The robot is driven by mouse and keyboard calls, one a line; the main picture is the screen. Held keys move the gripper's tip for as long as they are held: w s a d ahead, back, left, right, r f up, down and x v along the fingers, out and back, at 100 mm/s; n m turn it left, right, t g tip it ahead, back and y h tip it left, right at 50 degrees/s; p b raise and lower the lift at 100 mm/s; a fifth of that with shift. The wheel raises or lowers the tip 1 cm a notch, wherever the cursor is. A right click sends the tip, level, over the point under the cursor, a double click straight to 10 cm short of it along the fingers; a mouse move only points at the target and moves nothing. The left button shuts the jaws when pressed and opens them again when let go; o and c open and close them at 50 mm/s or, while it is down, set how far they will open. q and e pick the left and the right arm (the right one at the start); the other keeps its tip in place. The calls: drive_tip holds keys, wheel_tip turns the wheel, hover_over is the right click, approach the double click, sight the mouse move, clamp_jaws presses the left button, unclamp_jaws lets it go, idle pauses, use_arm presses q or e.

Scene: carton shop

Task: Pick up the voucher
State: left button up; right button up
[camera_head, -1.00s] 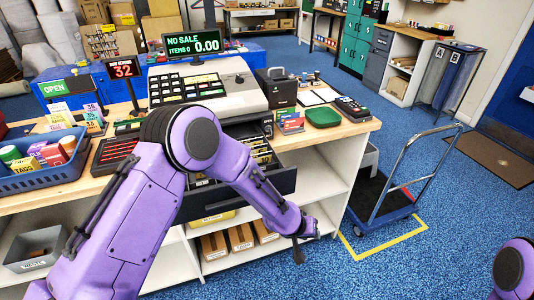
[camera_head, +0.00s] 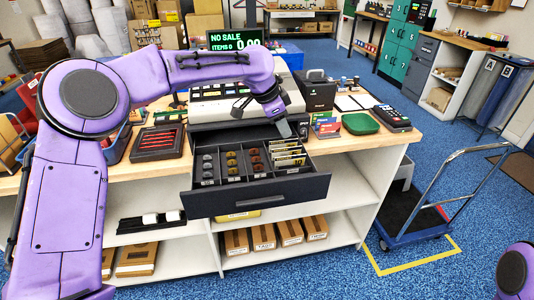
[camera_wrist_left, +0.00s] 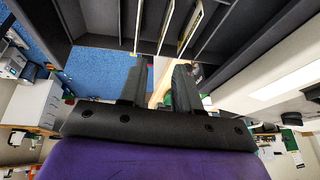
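The open cash drawer (camera_head: 255,203) sticks out from below the register. Its right compartments hold upright yellow-and-white slips (camera_head: 289,158); I cannot tell whether one of them is the voucher. In the left wrist view, pale slips (camera_wrist_left: 191,27) stand between the drawer's dark dividers. My left gripper (camera_head: 284,129) is over the back right of the drawer, above the slips. In the left wrist view its two fingers (camera_wrist_left: 161,84) are apart with nothing seen between them. My right gripper is out of view.
The register (camera_head: 215,108) stands behind the drawer, partly hidden by my left arm. A green dish (camera_head: 361,123) and a card terminal (camera_head: 393,117) are to the right on the counter. A trolley (camera_head: 412,225) stands on the floor at right.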

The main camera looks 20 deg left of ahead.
use_arm(q)
drive_tip(key=a, duration=0.3)
hover_over(286, 154)
drive_tip(key=s+a, duration=0.1)
drive_tip(key=shift+m, duration=0.4)
wheel_tip(286, 154, down, 4)
drive_tip(key=shift+s+a+f+p, duration=0.15)
drive_tip(key=shift+p, duration=0.2)
drive_tip(key=x, duration=0.1)
drive_tip(key=p+x, duration=0.1)
drive_tip(key=x, duration=0.2)
drive_tip(key=shift+s+a+f, duration=0.1)
drive_tip(key=shift+s+f, duration=0.15)
drive_tip(key=shift+f, duration=0.25)
drive_tip(key=shift+w+f, duration=0.1)
clamp_jaws()
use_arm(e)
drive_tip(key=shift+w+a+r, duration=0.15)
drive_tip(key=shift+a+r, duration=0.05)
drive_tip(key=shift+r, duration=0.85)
